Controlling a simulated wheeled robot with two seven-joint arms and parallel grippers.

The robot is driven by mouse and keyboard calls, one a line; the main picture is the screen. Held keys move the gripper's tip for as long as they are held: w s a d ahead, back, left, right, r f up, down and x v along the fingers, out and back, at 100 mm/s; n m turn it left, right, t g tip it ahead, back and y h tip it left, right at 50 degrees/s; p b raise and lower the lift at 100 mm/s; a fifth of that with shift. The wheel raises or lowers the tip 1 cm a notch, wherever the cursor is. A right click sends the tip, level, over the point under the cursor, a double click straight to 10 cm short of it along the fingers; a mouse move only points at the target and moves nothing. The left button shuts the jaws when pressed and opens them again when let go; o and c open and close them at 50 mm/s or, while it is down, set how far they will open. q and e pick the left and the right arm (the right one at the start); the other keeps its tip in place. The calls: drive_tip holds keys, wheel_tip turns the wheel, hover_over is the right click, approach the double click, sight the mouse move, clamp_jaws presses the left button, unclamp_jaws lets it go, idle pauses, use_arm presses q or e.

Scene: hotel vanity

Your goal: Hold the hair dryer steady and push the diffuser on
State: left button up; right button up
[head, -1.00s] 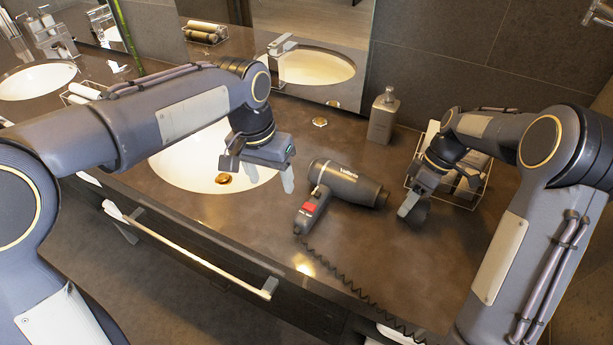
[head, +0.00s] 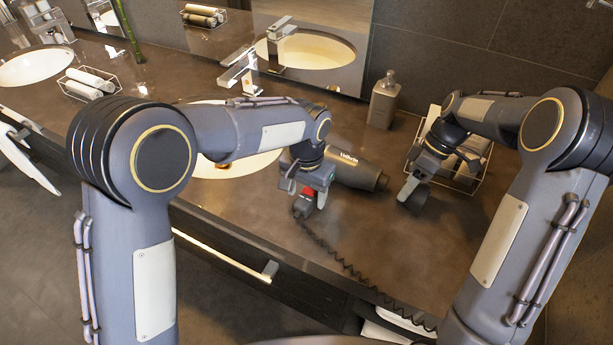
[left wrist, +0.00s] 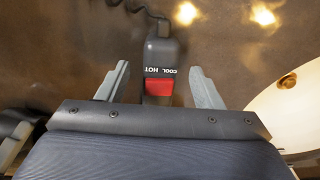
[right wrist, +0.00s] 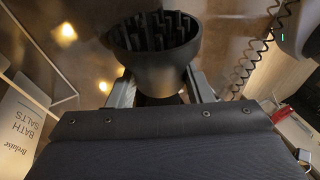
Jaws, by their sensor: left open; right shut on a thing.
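The grey hair dryer (head: 352,170) lies on the counter with its barrel pointing right toward the diffuser. Its handle with a red switch also shows in the left wrist view (left wrist: 159,88). My left gripper (head: 308,198) is open, with its fingers on either side of the handle and gaps showing beside it (left wrist: 154,82). My right gripper (head: 407,190) is shut on the black diffuser (head: 416,200), a round cup with prongs seen in the right wrist view (right wrist: 155,55). The diffuser is to the right of the barrel's end, apart from it. My left arm hides part of the dryer.
A coiled cord (head: 345,265) runs from the handle over the counter's front edge. A wire basket (head: 465,190) stands close behind my right gripper. A soap dispenser (head: 384,100) stands at the back, and a sink (head: 225,168) is to the left.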

use_arm(q)
drive_tip(key=shift+f, duration=1.05)
clamp_jaws()
idle(0.5)
use_arm(e)
drive_tip(key=o, duration=0.4)
drive_tip(key=shift+c, duration=1.6)
